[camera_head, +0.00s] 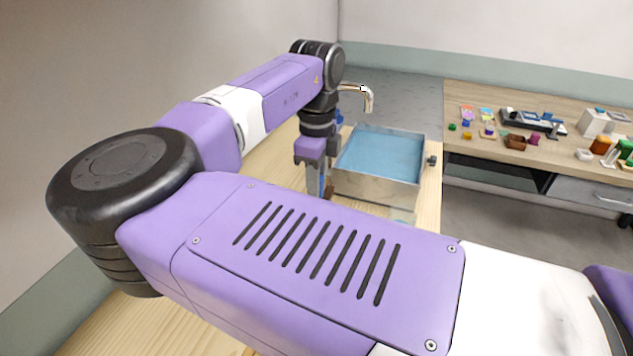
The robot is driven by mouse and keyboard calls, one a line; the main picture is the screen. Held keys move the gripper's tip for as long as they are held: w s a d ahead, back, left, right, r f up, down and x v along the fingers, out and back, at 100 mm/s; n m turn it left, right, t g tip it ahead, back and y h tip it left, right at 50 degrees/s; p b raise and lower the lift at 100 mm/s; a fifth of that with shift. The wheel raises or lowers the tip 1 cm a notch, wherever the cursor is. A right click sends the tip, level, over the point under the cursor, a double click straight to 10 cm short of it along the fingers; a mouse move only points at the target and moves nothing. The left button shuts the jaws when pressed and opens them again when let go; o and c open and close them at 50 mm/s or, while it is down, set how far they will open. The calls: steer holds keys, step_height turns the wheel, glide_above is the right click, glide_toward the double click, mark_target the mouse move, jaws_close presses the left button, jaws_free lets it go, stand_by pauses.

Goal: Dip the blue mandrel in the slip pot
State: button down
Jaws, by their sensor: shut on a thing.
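My gripper (316,190) points down at the left side of a metal basin, over the wooden counter. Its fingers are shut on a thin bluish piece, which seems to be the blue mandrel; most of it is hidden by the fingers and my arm. A small brown patch (329,191) shows beside the fingertips, against the basin's left wall. I cannot tell whether it is part of the slip pot. No slip pot shows clearly; my forearm covers the counter below the gripper.
The metal basin (372,187) holds blue water, with a curved tap (369,97) behind it. A dark blue thing (340,117) stands behind my wrist. A second wooden table (560,155) at the right bears several small coloured objects.

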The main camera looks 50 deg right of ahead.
step_height(320, 180, down, 3)
steer(key=shift+f+b, duration=0.15)
steer(key=shift+b, duration=0.85)
steer(key=shift+f+b, duration=1.55)
steer(key=shift+f, duration=3)
step_height(320, 180, up, 11)
steer(key=p, duration=0.9)
step_height(320, 180, up, 5)
steer(key=p, duration=0.4)
steer(key=shift+p, duration=0.35)
